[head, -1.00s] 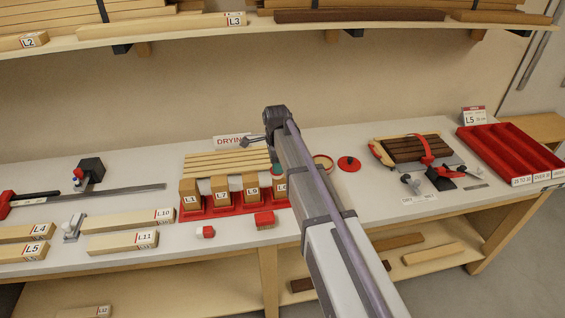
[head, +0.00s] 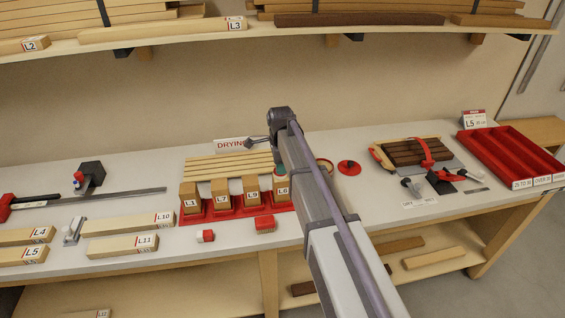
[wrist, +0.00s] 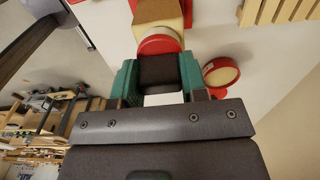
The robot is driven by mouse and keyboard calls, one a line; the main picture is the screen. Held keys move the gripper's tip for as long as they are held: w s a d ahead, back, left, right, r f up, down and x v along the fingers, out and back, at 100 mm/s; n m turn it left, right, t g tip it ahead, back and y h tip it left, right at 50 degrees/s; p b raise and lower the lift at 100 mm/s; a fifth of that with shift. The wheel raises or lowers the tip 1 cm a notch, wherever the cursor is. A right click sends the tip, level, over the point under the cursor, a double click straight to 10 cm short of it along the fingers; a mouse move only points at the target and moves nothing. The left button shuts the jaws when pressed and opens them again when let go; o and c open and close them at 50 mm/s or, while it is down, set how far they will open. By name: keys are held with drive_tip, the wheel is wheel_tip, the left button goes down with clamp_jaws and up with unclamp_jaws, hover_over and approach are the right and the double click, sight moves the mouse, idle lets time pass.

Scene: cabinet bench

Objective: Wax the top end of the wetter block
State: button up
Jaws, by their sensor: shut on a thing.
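Four wooden blocks stand upright in a red tray (head: 222,215), labelled L1 (head: 190,197), L7 (head: 221,192), L9 (head: 251,189) and L8 (head: 282,188). Which is wetter cannot be told. My gripper (wrist: 158,75) is shut on a dark-handled applicator (wrist: 160,70) with a round red-and-cream head. In the wrist view this head is at the end of a wooden block (wrist: 158,12); contact cannot be told. In the head view the gripper's green fingers (head: 279,170) are over L8, partly behind my arm. An open round tin (wrist: 220,72) with a cream inside and red rim lies beside it.
A red lid (head: 349,167) lies to the right. A red brush (head: 265,224) and a small red-and-white item (head: 206,236) lie in front of the tray. Pale slats (head: 225,167) and a DRYING sign (head: 232,144) are behind it.

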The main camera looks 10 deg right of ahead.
wheel_tip(320, 180, up, 6)
drive_tip(key=p, duration=0.6)
drive_tip(key=shift+r, duration=0.1)
wheel_tip(320, 180, up, 3)
drive_tip(key=p, duration=0.3)
drive_tip(key=shift+f, duration=0.25)
